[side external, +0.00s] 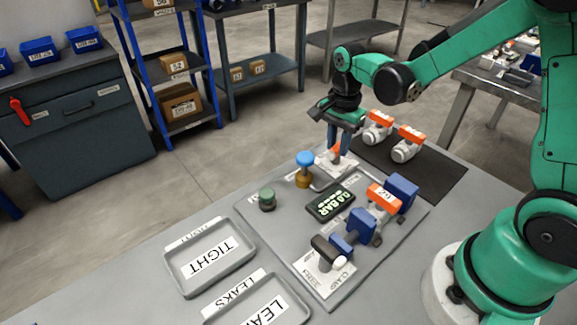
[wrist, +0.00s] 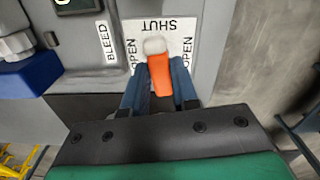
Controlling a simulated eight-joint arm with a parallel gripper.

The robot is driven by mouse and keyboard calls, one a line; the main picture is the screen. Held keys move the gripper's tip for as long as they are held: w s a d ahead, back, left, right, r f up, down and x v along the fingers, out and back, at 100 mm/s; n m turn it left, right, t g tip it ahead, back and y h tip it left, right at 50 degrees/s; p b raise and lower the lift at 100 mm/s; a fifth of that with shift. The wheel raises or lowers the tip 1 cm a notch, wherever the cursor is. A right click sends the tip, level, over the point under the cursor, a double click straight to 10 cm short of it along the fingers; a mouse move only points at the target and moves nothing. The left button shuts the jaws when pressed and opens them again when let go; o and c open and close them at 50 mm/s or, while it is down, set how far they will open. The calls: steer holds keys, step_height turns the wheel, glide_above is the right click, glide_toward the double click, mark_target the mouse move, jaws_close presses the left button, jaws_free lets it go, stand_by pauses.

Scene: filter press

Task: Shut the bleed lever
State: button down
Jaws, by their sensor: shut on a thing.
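The bleed lever has an orange handle (wrist: 160,75) and a white hub (wrist: 154,45) on a white label plate (wrist: 180,28). In the wrist view SHUT is printed beyond the hub and OPEN on both sides. The handle points from the hub toward my gripper, away from the SHUT word, leaning slightly right. My gripper (wrist: 160,88) has its blue fingers shut on the handle, one on each side. In the side external view my gripper (side external: 338,148) reaches down at the panel's far end, where only a little of the orange handle (side external: 335,153) shows.
A display (side external: 331,203) reads 0.0 BAR. A blue knob (side external: 305,159) and a green knob (side external: 267,199) stand beside it. The press holds an orange cartridge (side external: 383,196). Two orange-and-white cartridges (side external: 378,126) (side external: 407,144) sit on the black mat (side external: 430,183). A TIGHT tray (side external: 210,260) lies in front.

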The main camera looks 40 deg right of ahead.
mark_target(338, 146)
steer(key=shift+m, duration=0.9)
steer(key=c, duration=0.7)
jaws_free()
steer(key=shift+r, duration=2.8)
